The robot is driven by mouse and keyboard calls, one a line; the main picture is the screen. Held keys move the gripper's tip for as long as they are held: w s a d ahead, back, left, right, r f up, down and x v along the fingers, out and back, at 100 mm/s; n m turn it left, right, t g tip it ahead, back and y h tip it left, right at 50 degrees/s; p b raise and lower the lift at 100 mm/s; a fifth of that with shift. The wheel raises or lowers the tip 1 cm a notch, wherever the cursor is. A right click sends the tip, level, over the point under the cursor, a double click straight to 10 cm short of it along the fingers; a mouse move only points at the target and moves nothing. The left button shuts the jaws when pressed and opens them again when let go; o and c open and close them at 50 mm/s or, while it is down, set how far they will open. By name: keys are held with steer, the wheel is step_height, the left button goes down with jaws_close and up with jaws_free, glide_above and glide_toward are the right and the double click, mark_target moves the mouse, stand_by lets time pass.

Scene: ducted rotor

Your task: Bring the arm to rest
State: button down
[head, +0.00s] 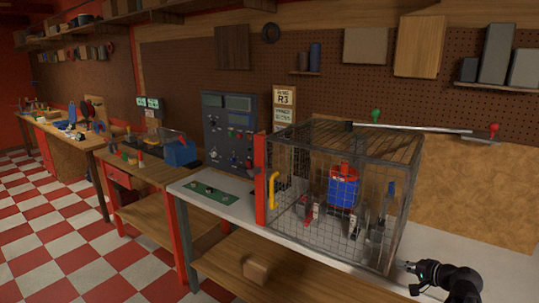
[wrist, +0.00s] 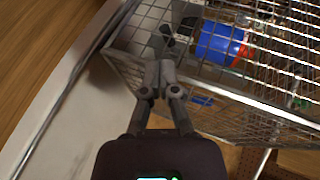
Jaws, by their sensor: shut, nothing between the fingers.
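My gripper (head: 407,267) is at the lower right of the head view, beside the right end of the wire mesh cage (head: 300,185). In the wrist view its fingers (wrist: 159,68) are together and empty, in front of the cage mesh (wrist: 255,105). I cannot tell whether the fingertips touch the mesh. Inside the cage is a blue and red cylinder (head: 344,188), which also shows through the mesh in the wrist view (wrist: 222,43).
The cage stands on a pale workbench (head: 215,192) with a red post and yellow handle (head: 273,189) at its left. A control panel (head: 229,130) stands behind the bench. A rod (head: 425,127) lies above the cage top. The checkered floor (head: 60,235) at left is clear.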

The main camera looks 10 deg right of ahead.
steer(key=w+a+f+n+g, duration=0.1)
steer(key=a+f+n+g, duration=0.2)
steer(key=a, duration=0.6)
steer(key=a+f+n+g, duration=0.2)
steer(key=a+f+g, duration=0.2)
steer(key=a, duration=0.5)
steer(key=s+a+f+n+g+h, duration=0.1)
steer(key=s+a+n+g+h, duration=0.1)
steer(key=a, duration=0.5)
steer(key=s+a+f+n+g+h, duration=0.2)
steer(key=s+a+n+g+h, duration=0.1)
steer(key=a, duration=0.5)
steer(key=shift+s+f+n+p, duration=0.35)
steer(key=shift+s+n, duration=0.3)
steer(key=shift+n, duration=0.15)
